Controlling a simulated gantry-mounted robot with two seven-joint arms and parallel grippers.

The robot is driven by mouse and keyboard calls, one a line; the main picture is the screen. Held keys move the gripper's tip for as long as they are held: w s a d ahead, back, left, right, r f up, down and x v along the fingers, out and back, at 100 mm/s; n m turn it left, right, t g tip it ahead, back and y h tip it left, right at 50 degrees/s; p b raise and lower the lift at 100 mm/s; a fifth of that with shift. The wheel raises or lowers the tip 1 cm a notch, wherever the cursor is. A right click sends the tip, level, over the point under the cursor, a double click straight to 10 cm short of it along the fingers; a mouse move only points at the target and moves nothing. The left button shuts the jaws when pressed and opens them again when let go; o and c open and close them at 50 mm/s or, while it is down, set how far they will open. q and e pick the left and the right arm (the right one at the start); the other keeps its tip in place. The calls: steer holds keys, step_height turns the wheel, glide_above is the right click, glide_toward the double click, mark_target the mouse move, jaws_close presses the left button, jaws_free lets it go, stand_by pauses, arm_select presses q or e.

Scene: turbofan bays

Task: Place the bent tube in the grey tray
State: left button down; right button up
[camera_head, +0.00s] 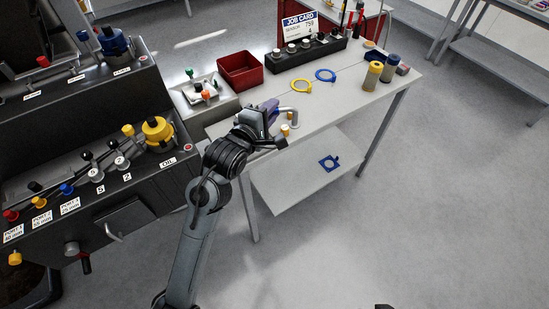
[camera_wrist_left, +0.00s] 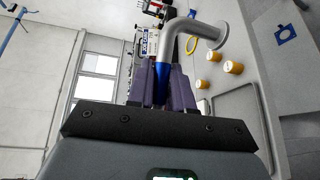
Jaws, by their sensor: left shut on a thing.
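My left gripper (camera_head: 268,117) is over the left end of the white table. In the left wrist view its fingers (camera_wrist_left: 172,85) are shut on the blue end of the bent tube (camera_wrist_left: 208,32). The tube is silver and its bend sticks out past the fingertips. In the head view the tube (camera_head: 289,110) shows partly behind the gripper. A grey rim with rounded corners, seemingly the grey tray (camera_wrist_left: 258,118), shows beside the gripper in the left wrist view. In the head view my gripper and arm seem to hide it.
Several yellow caps (camera_wrist_left: 233,67) stand near the tube. A red bin (camera_head: 240,70), a shallow tray of fittings (camera_head: 203,91), a black rack (camera_head: 306,53) and yellow and blue rings (camera_head: 301,87) are farther back. The dark console (camera_head: 100,180) is left.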

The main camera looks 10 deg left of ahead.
arm_select(q)
steer(key=shift+w+a+f+b, duration=0.9)
steer(key=shift+a+f, duration=0.75)
steer(key=shift+f, duration=1.1)
steer(key=shift+w+a+f+b, duration=0.7)
steer(key=shift+w+a+f, duration=0.7)
steer(key=shift+f, duration=1.35)
steer(key=shift+w+a+f+b, duration=0.75)
steer(key=shift+a+f, duration=1.15)
steer(key=shift+f, duration=0.85)
arm_select(e)
steer(key=f, duration=0.5)
steer(key=shift+a+f, duration=0.2)
steer(key=shift+f, duration=0.2)
arm_select(q)
steer(key=shift+f, duration=0.15)
arm_select(e)
steer(key=shift+w, duration=0.1)
arm_select(q)
steer(key=c, duration=1)
jaws_free()
